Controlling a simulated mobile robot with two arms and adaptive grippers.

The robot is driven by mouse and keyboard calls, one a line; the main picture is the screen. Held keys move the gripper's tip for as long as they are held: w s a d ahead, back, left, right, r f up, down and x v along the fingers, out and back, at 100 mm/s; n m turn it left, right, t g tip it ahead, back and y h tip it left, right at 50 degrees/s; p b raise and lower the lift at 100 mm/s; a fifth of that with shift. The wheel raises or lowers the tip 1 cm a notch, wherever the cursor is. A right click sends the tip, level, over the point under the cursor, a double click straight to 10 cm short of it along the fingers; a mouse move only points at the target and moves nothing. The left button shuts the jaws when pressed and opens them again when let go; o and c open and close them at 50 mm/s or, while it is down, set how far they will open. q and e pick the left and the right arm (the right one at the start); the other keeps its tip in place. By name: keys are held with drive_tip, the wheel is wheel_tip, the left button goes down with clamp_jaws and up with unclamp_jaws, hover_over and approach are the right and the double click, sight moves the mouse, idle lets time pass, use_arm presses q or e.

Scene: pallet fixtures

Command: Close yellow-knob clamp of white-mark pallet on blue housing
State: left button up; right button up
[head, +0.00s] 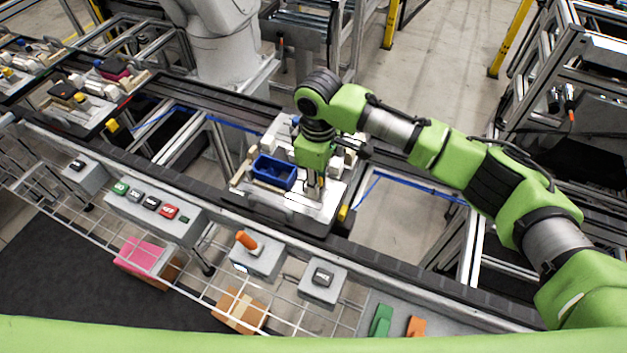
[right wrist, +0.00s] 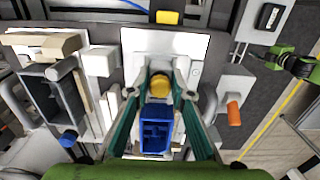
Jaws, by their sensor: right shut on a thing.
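The pallet (head: 300,217) sits on the conveyor, with a light plate and a yellow block at its right end. The blue housing (head: 272,172) rests on it; it also shows in the right wrist view (right wrist: 155,130). My right gripper (head: 316,190) points down at the pallet just right of the housing. In the right wrist view its two green fingers (right wrist: 160,82) are shut on the yellow knob (right wrist: 160,86) of the clamp beside the housing. The clamp's lower part is hidden. I cannot make out which mark is the pallet's white mark. My left gripper is out of view.
An orange lever box (head: 258,255) and button boxes (head: 322,283) line the conveyor's near side. Other loaded pallets stand at far left (head: 75,105).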

drive_tip(key=shift+w+a, duration=0.1)
drive_tip(key=shift+a, duration=0.1)
drive_tip(key=shift+w+a, duration=0.2)
drive_tip(key=shift+a, duration=0.3)
drive_tip(key=shift+w+a, duration=0.2)
drive_tip(key=shift+a, duration=0.25)
drive_tip(key=o, duration=0.9)
drive_tip(key=shift+c, duration=0.2)
drive_tip(key=shift+d, duration=0.15)
wheel_tip(320, 180, up, 8)
drive_tip(key=p, duration=0.8)
drive_tip(key=shift+p, duration=0.3)
